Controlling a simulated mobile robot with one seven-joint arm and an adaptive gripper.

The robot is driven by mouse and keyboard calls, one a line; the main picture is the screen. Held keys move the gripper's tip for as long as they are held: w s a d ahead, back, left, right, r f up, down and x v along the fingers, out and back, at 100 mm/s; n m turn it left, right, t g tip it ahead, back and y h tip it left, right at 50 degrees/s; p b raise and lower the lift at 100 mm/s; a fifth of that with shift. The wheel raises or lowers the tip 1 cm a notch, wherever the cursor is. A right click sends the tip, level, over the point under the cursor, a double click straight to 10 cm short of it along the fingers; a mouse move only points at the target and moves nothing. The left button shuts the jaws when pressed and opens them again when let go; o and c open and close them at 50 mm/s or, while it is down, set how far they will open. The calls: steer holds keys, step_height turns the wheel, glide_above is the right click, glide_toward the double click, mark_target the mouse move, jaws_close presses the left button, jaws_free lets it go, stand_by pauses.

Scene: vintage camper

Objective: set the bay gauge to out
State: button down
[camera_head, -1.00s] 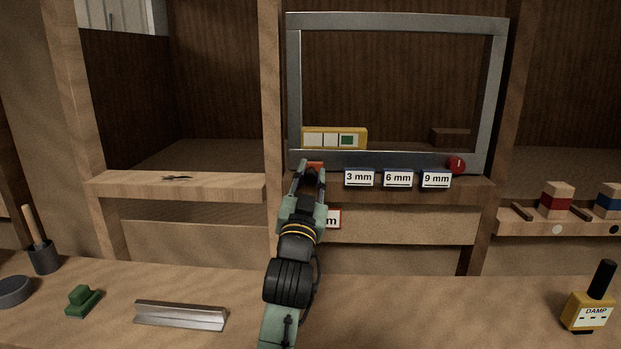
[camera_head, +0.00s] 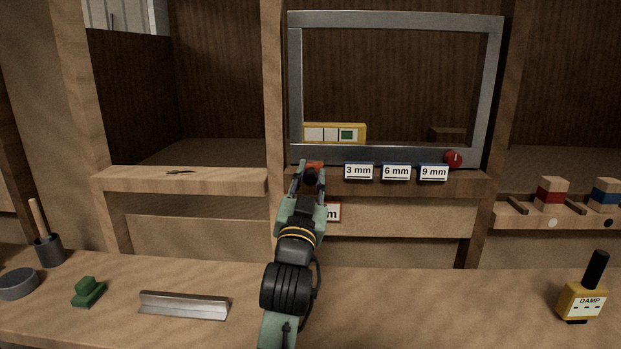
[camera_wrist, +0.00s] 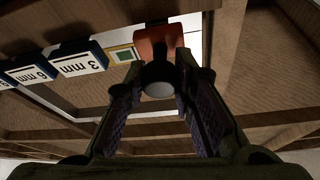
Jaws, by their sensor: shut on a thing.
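My gripper (camera_head: 311,172) is at the lower left corner of the grey window frame (camera_head: 392,157), shut on an orange-red block. This block (camera_head: 314,164) shows just past the fingertips. In the wrist view, my gripper (camera_wrist: 159,64) has the orange-red block (camera_wrist: 160,40) at its tips, with a grey round knob (camera_wrist: 158,90) between the fingers. A yellow gauge strip (camera_head: 357,133) with pale windows and one green window stands behind the frame's lower bar. It also shows in part in the wrist view (camera_wrist: 122,54). I cannot tell which part is the bay gauge.
Blue-edged tags reading 3 mm (camera_head: 359,171), 6 mm (camera_head: 396,172) and 9 mm (camera_head: 433,173) line the ledge. A red knob (camera_head: 453,159) sits at the frame's lower right. The bench holds a metal bar (camera_head: 184,307), a green block (camera_head: 88,292) and a DAMP bottle (camera_head: 582,301).

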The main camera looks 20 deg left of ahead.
steer(key=shift+s, duration=0.1)
steer(key=c, duration=1.3)
jaws_free()
steer(key=shift+c, duration=0.2)
steer(key=v, duration=1.2)
